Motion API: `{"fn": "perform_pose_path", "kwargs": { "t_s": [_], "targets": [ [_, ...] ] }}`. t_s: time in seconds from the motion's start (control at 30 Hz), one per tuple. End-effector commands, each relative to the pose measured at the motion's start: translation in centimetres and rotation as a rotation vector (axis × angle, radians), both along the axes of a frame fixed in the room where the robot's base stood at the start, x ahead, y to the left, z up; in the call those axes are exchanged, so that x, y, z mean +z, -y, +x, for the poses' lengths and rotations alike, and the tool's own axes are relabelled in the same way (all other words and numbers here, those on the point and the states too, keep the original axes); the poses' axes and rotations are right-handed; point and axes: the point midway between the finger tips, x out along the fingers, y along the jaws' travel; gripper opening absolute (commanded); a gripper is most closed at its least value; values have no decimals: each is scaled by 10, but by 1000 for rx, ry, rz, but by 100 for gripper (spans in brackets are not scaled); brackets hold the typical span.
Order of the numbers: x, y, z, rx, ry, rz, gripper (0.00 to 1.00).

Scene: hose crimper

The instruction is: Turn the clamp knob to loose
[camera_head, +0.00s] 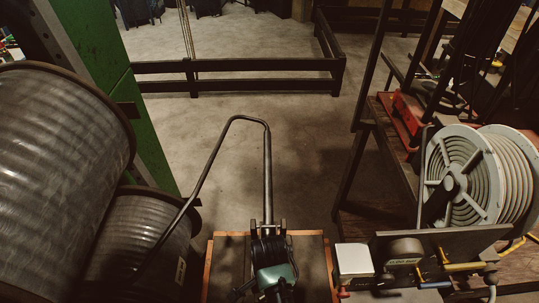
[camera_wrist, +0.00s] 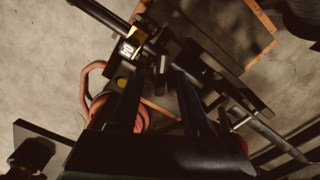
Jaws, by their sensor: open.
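My gripper (camera_wrist: 165,85) is open in the wrist view. Its two dark fingers reach up from the bottom, and I see nothing held between them. A dark metal assembly (camera_wrist: 205,62) with bars and a pale marked label (camera_wrist: 128,48) lies beyond the fingertips. A dark round knob-like part (camera_wrist: 32,153) is at the lower left, apart from the fingers. I cannot tell which part is the clamp knob or how it is set. In the head view, a dark and green mechanism (camera_head: 273,272) stands on a wood-edged stand at the bottom middle. My gripper is not clear there.
A long bent metal handle (camera_head: 267,175) rises from the stand. Large cable drums (camera_head: 60,160) crowd the left. A pale hose reel (camera_head: 475,165) and a bench with fittings stand right. An orange hose loop (camera_wrist: 88,85) lies near my fingers.

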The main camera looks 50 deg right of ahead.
Motion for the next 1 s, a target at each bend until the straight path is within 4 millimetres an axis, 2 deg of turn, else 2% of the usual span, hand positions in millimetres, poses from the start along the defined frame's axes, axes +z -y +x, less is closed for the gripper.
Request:
{"fn": "perform_pose_path", "kwargs": {
  "t_s": [0.37,0.63,1.0],
  "targets": [
    [-6,0,0,1,1,-1,48],
    [-6,0,0,1,1,-1,1],
    [-5,0,0,8,1,-1,0]
  ]
}}
